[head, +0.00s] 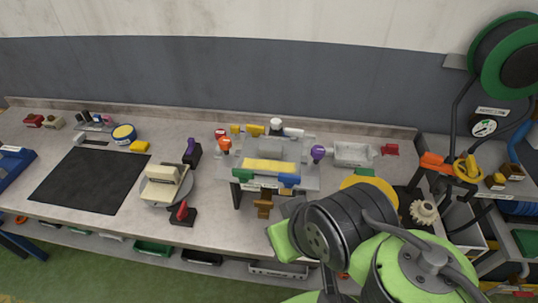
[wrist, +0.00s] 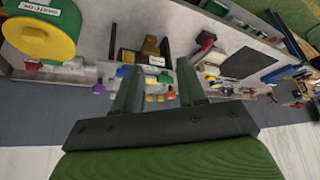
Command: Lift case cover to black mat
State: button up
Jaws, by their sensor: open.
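A cream block-shaped piece (head: 163,180), which looks like the case cover, sits on a round grey turntable (head: 147,198) left of centre on the bench. The black mat (head: 90,181) lies flat and bare to the left of it. In the wrist view the mat (wrist: 248,65) shows at the right, with the cream piece (wrist: 214,58) smaller beside it. My gripper (wrist: 157,76) is open, with nothing between its fingers. It is well to the right of the cream piece in the head view, where my arm hides the fingers.
A red-handled clamp on a black base (head: 183,213) stands close in front of the turntable. A purple-knobbed black block (head: 192,154) stands behind it. A grey fixture (head: 268,170) with yellow, green and blue parts is at centre. A yellow pad (head: 139,146) lies near the mat.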

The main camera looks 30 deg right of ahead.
aim_at(265, 156)
jog(key=i+j+z, duration=0.45)
jog(key=j, duration=0.25)
jog(key=j+z, duration=0.25)
jog(key=j, duration=0.15)
jog(key=i+j+z, duration=0.25)
jog(key=j, duration=0.15)
jog(key=j+z, duration=0.25)
jog(key=j, duration=0.15)
jog(key=k, duration=0.05)
